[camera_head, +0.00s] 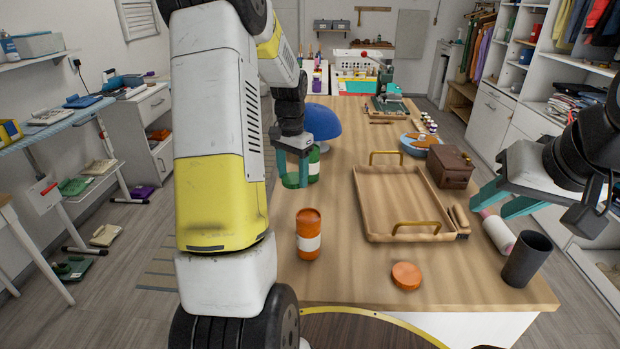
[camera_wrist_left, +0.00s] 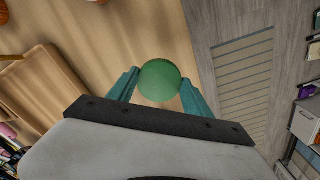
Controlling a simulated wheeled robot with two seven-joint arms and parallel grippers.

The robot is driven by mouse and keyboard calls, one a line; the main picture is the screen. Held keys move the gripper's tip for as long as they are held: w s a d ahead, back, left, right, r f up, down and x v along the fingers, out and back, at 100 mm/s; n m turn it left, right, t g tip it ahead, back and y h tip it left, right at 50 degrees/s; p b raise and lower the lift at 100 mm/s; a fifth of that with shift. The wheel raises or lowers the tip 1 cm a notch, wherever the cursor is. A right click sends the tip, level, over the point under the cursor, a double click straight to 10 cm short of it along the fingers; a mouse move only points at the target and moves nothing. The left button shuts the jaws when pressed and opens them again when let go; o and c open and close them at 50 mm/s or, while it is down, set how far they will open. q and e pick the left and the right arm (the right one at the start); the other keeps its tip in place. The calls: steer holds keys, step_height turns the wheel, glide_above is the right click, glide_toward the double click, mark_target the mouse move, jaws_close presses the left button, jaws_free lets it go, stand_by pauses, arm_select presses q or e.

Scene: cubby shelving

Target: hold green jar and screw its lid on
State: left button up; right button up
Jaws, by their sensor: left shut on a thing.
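The green jar (camera_head: 314,167), with a white label, stands upright on the wooden table near its left edge. My left gripper (camera_head: 293,170) is shut around it, one finger in front. In the left wrist view a round green top (camera_wrist_left: 159,80) sits between the teal fingers; I cannot tell whether it is a lid or the jar itself. No separate green lid shows. My right gripper (camera_head: 503,200) is open and empty above the table's right edge, over a pink and white cylinder (camera_head: 497,232).
An orange jar (camera_head: 308,240) and an orange lid (camera_head: 406,275) are at the near side. A wooden tray (camera_head: 400,190) fills the middle. A dark cup (camera_head: 527,260), a brown box (camera_head: 450,167) and a blue dome (camera_head: 322,122) stand around.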

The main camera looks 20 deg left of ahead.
arm_select(q)
steer(key=shift+r, duration=0.4)
steer(key=w+d+r, duration=0.1)
steer(key=d, duration=0.5)
steer(key=w+d+r, duration=0.1)
steer(key=d+r, duration=0.1)
steer(key=d, duration=0.4)
steer(key=shift+w+r, duration=0.3)
steer(key=shift+w, duration=0.05)
